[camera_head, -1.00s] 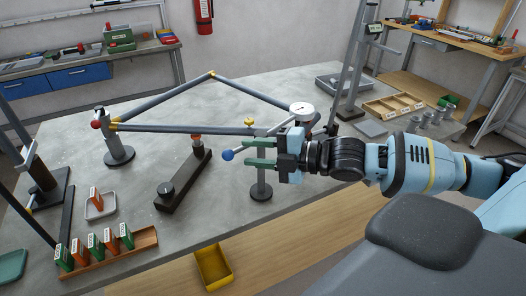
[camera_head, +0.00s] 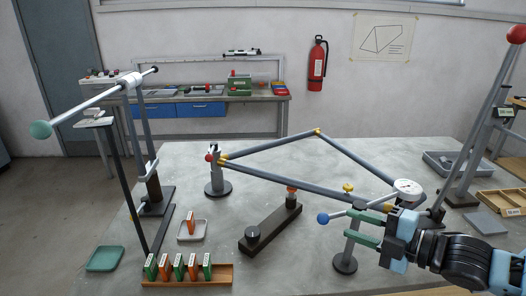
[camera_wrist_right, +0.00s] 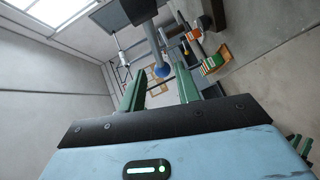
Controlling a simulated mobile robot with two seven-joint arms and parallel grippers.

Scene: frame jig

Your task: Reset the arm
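My right gripper (camera_head: 349,226) is at the right of the head view, with its two green fingers apart and nothing visible between them. A blue ball knob (camera_head: 323,218) on a thin rod sits just left of its fingertips; the rod runs up right behind the upper finger. In the right wrist view, the fingers of my right gripper (camera_wrist_right: 158,90) are spread, and the blue knob (camera_wrist_right: 161,70) shows beyond the gap. A triangular frame of grey tubes (camera_head: 285,181) with yellow joints rests on posts beside the gripper. My left gripper is not in view.
A dark bar fixture (camera_head: 271,229) and a rack of several coloured blocks (camera_head: 218,274) lie left. Table surface (camera_head: 320,262) is bare between them.

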